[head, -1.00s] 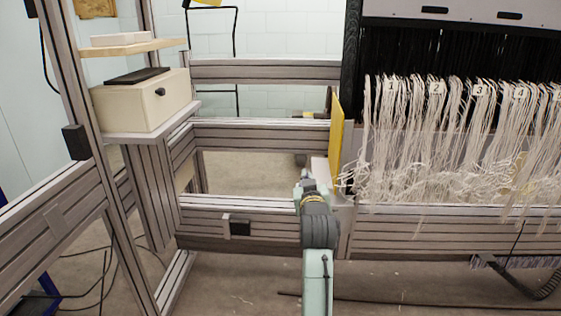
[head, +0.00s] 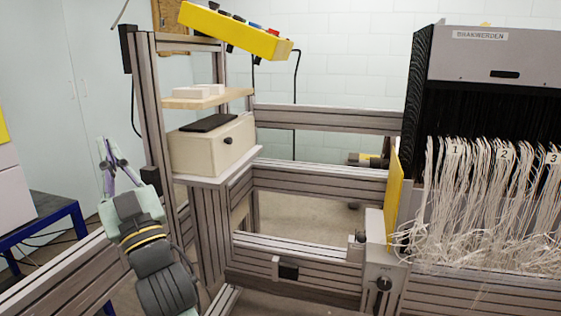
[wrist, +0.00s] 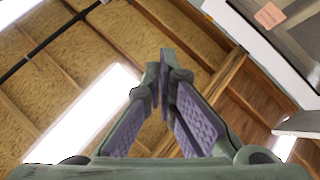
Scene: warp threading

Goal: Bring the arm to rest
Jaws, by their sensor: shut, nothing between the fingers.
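My gripper (head: 112,160) is at the left of the head view, raised in front of the pale wall and left of the metal frame. Its fingers point up. The wrist view shows the gripper (wrist: 164,95) with its two purple-padded fingers meeting at the tips, shut with nothing held. Behind the fingers, the wrist view shows the ceiling. My arm comes up from the bottom of the head view, and its lower part is out of the picture.
The aluminium frame post (head: 152,110) stands just right of my gripper. A beige box (head: 212,146) sits on a shelf behind it. A blue-legged table (head: 50,213) is at far left. White warp threads (head: 490,200) hang at right, beside a yellow panel (head: 393,195).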

